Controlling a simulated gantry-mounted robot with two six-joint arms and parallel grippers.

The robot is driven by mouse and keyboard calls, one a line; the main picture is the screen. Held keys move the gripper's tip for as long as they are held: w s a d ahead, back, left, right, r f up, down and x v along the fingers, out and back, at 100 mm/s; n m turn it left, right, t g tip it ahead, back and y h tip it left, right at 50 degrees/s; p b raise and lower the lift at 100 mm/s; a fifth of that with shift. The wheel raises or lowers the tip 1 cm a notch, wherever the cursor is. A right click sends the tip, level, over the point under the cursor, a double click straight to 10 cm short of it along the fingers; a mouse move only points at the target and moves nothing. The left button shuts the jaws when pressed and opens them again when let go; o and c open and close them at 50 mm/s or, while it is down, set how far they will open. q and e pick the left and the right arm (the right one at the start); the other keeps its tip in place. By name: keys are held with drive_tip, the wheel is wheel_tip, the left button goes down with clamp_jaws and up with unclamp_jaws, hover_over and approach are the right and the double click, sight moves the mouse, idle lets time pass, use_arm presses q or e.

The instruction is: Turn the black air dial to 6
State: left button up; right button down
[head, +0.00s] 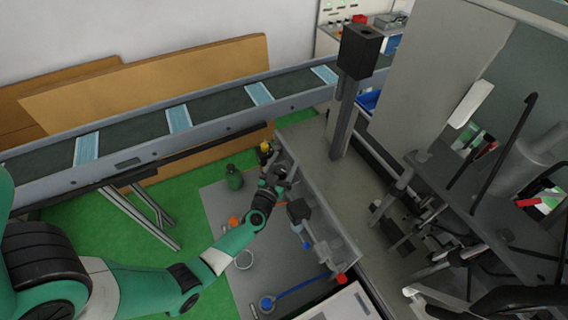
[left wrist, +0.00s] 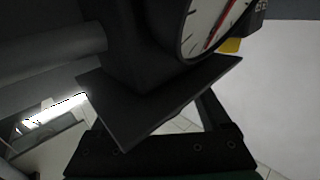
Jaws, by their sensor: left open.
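In the left wrist view a round gauge (left wrist: 208,28) with a white face, black ticks and a red needle shows at the top, cut by the frame edge. Its black housing (left wrist: 140,40) is close to my left gripper. I cannot tell the black air dial apart from this dark housing, and no number 6 is readable. My left gripper (head: 277,174) reaches to the near side of the grey machine frame in the head view, by a small yellow part (head: 265,150). It is open, and its dark parts fill the lower left wrist view. My right gripper is not in view.
A conveyor (head: 215,106) with several blue masks runs behind my left arm. A green bottle (head: 234,177) stands left of the gripper. A black-topped post (head: 362,50) and machine linkages (head: 460,200) stand to the right. A blue hose (head: 300,287) lies nearer.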

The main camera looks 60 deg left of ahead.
use_arm(q)
clamp_jaws()
idle(0.3)
drive_tip(key=shift+m+t+h+b, duration=0.4)
drive_tip(key=shift+t+h+b, duration=0.1)
drive_tip(key=shift+t+b, duration=0.15)
drive_tip(key=m+t+h+b, duration=0.1)
drive_tip(key=h+b, duration=0.1)
drive_tip(key=b, duration=0.2)
drive_tip(key=d+m+t+h+b, duration=0.1)
drive_tip(key=m+h+b, duration=0.1)
drive_tip(key=b, duration=0.3)
drive_tip(key=m+t+h+b, duration=0.1)
drive_tip(key=m+h+b, duration=0.1)
drive_tip(key=h+b, duration=0.1)
drive_tip(key=shift+w+d+f+h+b, duration=0.2)
drive_tip(key=shift+w+f+h+b, duration=0.15)
drive_tip(key=shift+b, duration=0.55)
drive_tip(key=shift+d+r+m+t+h+b, duration=0.15)
drive_tip(key=shift+m+h+b, duration=0.35)
drive_tip(key=shift+h, duration=0.1)
drive_tip(key=shift+d+r+m+t+h+b, duration=0.15)
drive_tip(key=shift+m+h+b, duration=0.2)
drive_tip(key=shift+m+h, duration=0.2)
